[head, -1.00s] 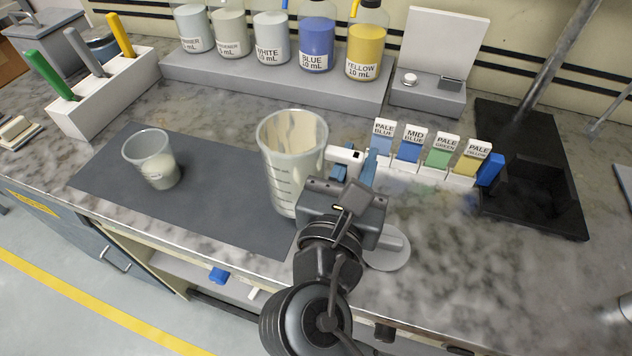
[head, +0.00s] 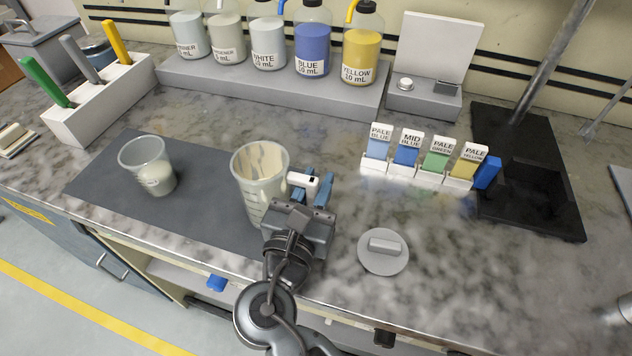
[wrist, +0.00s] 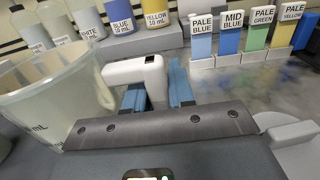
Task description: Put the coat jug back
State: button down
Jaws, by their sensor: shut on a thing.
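The larger jug (head: 256,172), translucent with graduation marks and a cream film inside, stands at the right part of the dark mat, or just above it; I cannot tell if its base touches. Its white handle (head: 303,181) points right. My gripper (head: 311,190) is shut on that handle, with blue fingers on either side. In the wrist view the jug (wrist: 45,90) fills the left and the handle (wrist: 137,72) lies between the fingers. A smaller cup (head: 148,165) with pale liquid stands on the mat (head: 205,180) to the left. No label naming the coat jug is readable.
A round grey lid (head: 383,251) lies on the counter to the right. Labelled colour swatches (head: 420,165) stand behind it, beside a black tray (head: 530,190). Bottles line a grey shelf (head: 270,90) at the back. A tool holder (head: 98,105) stands at left.

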jog(key=c, duration=1.4)
grip_release()
jog(key=shift+f, duration=0.15)
jog(key=o, duration=0.4)
jog(key=shift+o, duration=0.2)
jog(key=shift+s+a, duration=0.1)
jog(key=shift+s, duration=0.05)
jog(key=b+v, duration=0.1)
jog(key=v, duration=1)
jog(key=shift+s, duration=0.35)
